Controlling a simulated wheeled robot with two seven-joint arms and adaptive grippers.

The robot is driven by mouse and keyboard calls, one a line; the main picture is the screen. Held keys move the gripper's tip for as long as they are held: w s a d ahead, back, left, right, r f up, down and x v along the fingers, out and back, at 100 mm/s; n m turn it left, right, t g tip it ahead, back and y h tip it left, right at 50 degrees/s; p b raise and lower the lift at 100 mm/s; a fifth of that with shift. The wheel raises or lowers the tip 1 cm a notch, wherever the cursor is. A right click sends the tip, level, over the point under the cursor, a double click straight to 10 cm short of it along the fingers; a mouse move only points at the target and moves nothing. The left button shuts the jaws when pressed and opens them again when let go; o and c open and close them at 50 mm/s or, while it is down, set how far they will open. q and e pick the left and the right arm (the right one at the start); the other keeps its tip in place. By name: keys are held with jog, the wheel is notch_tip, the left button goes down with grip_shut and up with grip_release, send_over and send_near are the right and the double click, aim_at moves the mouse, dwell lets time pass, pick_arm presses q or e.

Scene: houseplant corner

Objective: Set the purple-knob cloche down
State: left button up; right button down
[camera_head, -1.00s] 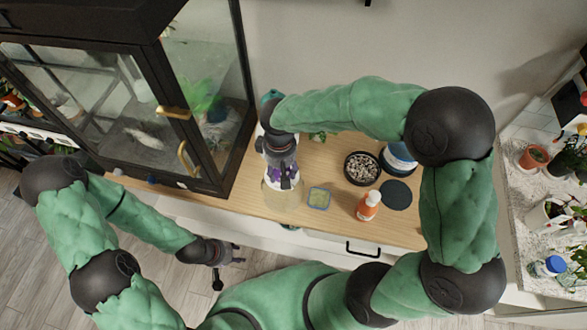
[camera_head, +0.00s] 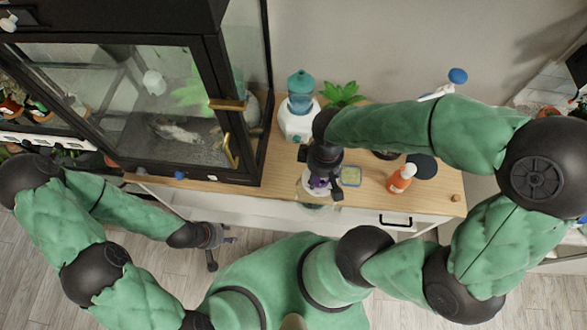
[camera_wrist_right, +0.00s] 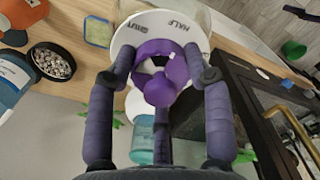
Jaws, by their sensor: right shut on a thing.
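My right gripper (camera_head: 322,186) points down and is shut on the purple knob (camera_wrist_right: 160,78) of the cloche. The knob sits between its fingers in the right wrist view. A white disc with dark lettering (camera_wrist_right: 183,24) shows around the knob. The clear cloche (camera_head: 314,197) shows faintly under the gripper at the table's front edge, and part of it seems to lie past that edge. I cannot tell whether it touches the wooden table (camera_head: 275,172). My left gripper (camera_head: 229,241) is empty and open, low over the floor in front of the cabinet.
A yellow-green box (camera_head: 351,176) stands just right of the cloche, with an orange spray bottle (camera_head: 401,178) and a dark disc (camera_head: 425,166) further right. A white device with a blue tank (camera_head: 299,119) and a plant (camera_head: 342,94) stand behind. A glass cabinet (camera_head: 180,110) stands left.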

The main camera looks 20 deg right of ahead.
jog(key=w+d+f+b, duration=0.2)
jog(key=w+f+b, duration=0.1)
jog(key=w+f, duration=1)
jog(key=shift+w+d, duration=0.3)
jog(key=shift+d, duration=0.1)
jog(key=shift+f, duration=0.1)
jog(key=c, duration=0.5)
grip_release()
jog(key=shift+s, duration=0.1)
